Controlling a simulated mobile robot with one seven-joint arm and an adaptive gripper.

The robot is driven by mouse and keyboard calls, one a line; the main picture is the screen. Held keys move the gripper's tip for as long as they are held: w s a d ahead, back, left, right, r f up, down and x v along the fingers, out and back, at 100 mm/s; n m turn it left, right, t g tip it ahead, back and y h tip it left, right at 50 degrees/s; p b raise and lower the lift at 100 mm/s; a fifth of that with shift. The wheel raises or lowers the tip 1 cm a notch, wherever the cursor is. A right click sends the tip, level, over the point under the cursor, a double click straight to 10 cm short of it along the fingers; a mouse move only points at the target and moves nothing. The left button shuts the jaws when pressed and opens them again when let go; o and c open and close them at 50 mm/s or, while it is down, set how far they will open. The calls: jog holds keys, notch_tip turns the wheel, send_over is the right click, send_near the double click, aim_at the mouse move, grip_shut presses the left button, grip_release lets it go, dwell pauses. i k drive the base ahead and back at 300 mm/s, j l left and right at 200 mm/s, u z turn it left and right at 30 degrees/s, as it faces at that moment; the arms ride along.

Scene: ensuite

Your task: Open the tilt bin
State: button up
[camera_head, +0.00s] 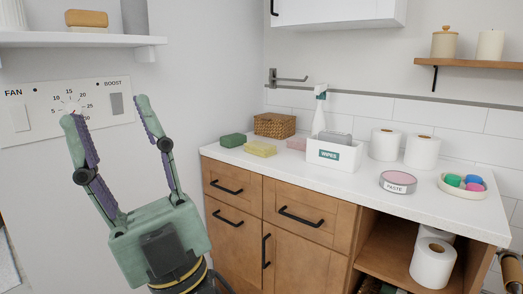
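The wooden base cabinet (310,245) stands right of my gripper. Its lower left front (231,247) has a horizontal black handle (228,219) near the top; this looks like the tilt bin, though no label shows it. This front appears closed, flush with those around it. My gripper (106,110) is at the left, raised and pointing up, with its two fingers spread apart and nothing between them. It appears in front of the wall fan panel and is well apart from the cabinet handles.
A drawer (233,186) sits above that front, and a door with a vertical handle (266,251) is to its right. The white counter (320,183) holds sponges, a basket, a wipes box, a spray bottle and paper rolls. A white shelf (80,40) hangs at upper left.

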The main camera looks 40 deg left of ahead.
aim_at(235, 234)
jog(key=u, duration=1.3)
jog(key=i+j+u, duration=0.45)
jog(key=i, duration=0.15)
jog(key=i+l, duration=0.25)
